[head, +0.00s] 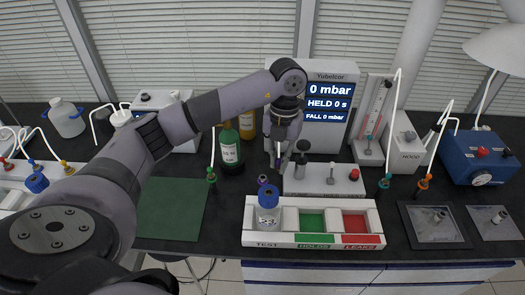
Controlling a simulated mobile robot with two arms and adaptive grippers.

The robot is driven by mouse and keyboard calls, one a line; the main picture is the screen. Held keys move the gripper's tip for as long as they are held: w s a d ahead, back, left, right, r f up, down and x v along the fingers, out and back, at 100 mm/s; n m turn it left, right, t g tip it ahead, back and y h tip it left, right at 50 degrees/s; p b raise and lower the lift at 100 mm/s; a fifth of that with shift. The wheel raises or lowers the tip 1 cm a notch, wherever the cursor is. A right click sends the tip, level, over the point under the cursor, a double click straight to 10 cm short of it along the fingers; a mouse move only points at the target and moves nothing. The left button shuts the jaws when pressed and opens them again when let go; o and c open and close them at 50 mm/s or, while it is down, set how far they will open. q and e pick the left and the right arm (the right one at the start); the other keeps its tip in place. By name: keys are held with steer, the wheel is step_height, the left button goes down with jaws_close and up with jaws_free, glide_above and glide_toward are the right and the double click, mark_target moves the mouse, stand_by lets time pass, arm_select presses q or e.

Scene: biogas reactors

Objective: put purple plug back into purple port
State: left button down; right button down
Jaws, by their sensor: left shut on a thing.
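My left gripper (280,160) points down over the bench, in front of the grey display unit. It is shut on a small slim piece that looks like the purple plug; the fingers hide most of it. Just below and left of the fingertips is a small purple piece (263,179), which looks like the purple port. It sits behind the blue cap of a clear bottle (268,215). The bottle stands upright in the TEST compartment of the white tray (320,239). The fingertips appear above and behind the bottle; I cannot tell the exact gap. My right gripper is not in view.
A white block (322,181) with a red knob and dark-capped fitting stands right of the gripper. Green (229,155) and amber (247,124) bottles stand left and behind. The display unit (325,142) reads 0 mbar. A green mat (172,208) lies clear at left.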

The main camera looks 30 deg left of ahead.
mark_target(264, 181)
arm_select(q)
steer(key=a+f+n, duration=0.1)
steer(key=a+n, duration=0.1)
steer(key=n, duration=0.4)
steer(key=w+a+f+n+t, duration=0.1)
steer(key=a+f+n, duration=0.1)
steer(key=n, duration=0.4)
steer(key=a+f+n+t, duration=0.1)
steer(key=a+n, duration=0.1)
steer(key=n, duration=0.5)
steer(key=shift+w+a+f+h+p, duration=0.2)
steer(key=shift+w+f+h+p, duration=0.15)
steer(key=shift+h+p, duration=0.05)
step_height(264, 181, down, 4)
steer(key=b, duration=0.3)
steer(key=shift+r, duration=0.25)
steer(key=shift+f, duration=0.95)
stand_by(0.3)
stand_by(0.4)
